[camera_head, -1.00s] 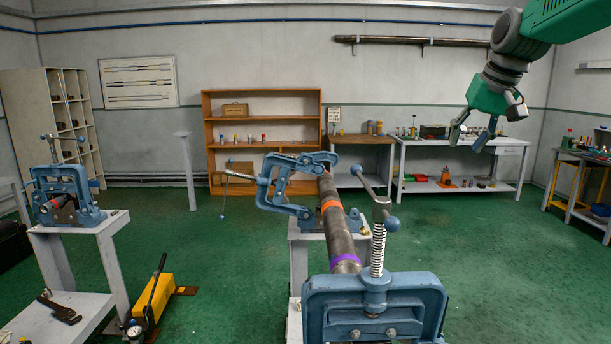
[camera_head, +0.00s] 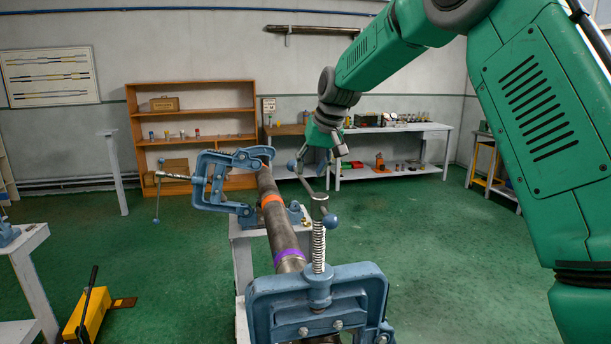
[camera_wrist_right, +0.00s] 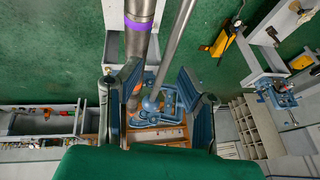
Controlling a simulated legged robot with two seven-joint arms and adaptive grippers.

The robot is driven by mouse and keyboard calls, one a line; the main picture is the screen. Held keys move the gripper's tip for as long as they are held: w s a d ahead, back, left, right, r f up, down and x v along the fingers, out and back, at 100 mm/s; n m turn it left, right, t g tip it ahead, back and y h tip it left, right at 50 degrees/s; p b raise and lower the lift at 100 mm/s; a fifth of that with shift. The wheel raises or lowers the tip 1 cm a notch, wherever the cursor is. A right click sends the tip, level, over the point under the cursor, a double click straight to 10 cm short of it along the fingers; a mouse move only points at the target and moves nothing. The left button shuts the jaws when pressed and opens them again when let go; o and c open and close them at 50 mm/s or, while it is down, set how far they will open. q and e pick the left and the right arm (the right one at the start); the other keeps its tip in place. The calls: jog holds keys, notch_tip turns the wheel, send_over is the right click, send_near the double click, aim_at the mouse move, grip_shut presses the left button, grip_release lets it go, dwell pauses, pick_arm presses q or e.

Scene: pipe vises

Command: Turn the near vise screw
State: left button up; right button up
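The near vise (camera_head: 318,298) is a blue frame at the bottom of the head view. Its upright threaded screw (camera_head: 318,245) rises from the top, with a tilted bar handle (camera_head: 308,187) that has ball ends. A pipe (camera_head: 268,190) with orange and purple bands runs back from this vise. My right gripper (camera_head: 316,163) is beside the handle's far ball end. In the right wrist view the gripper (camera_wrist_right: 155,108) is open, and the handle bar (camera_wrist_right: 173,55) lies between its spread fingers. Contact cannot be told. My left gripper is not in view.
A second blue vise (camera_head: 210,178), open at the side, stands behind on the same pipe line. A yellow pump (camera_head: 90,312) is on the floor at lower left. A workbench (camera_head: 395,172) and a wooden shelf (camera_head: 190,94) stand at the back wall.

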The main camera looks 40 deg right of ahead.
aim_at(302, 180)
jog(key=shift+w+a+f, duration=0.3)
jog(key=shift+a+f, duration=0.1)
jog(key=shift+f, duration=0.2)
jog(key=shift+w+a+f, duration=0.3)
jog(key=shift+a+f, duration=0.1)
jog(key=shift+f, duration=0.2)
jog(key=shift+d, duration=0.1)
jog(key=c, duration=0.6)
jog(key=shift+d, duration=0.2)
grip_shut()
jog(key=shift+s+d, duration=0.1)
jog(key=shift+d, duration=0.15)
